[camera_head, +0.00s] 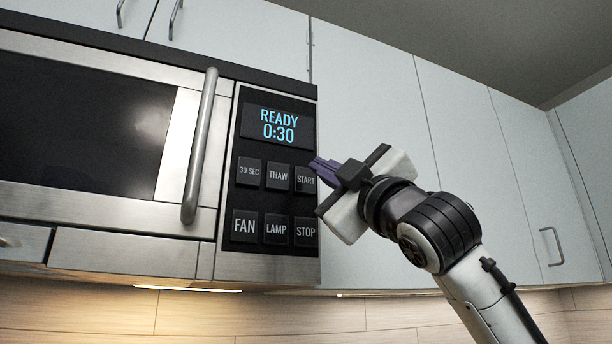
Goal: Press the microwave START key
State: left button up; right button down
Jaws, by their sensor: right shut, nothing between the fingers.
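The microwave (110,130) is mounted under the cabinets at the left, its door closed. Its black control panel (273,232) has a display (278,126) reading "READY 0:30". Below it are the keys 30 SEC, THAW and START in one row, and FAN, LAMP and STOP in the row under. The START key (305,180) is at the right end of the upper row. My right gripper (318,167) is shut and empty, its purple fingertips pointing left at the START key's upper right edge. I cannot tell whether they touch it. My left gripper is not in view.
The microwave's vertical bar handle (200,145) stands out left of the panel. White cabinets (365,90) fill the wall above and to the right. A wood-look backsplash (270,318) is below. The space right of the panel holds only my right arm.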

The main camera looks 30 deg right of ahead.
aim_at(304, 169)
jog(key=shift+w+p, duration=0.3)
jog(key=shift+w, duration=0.8)
jog(key=shift+w, duration=0.15)
dwell(1.2)
jog(key=shift+w+d, duration=0.1)
jog(key=shift+w, duration=0.2)
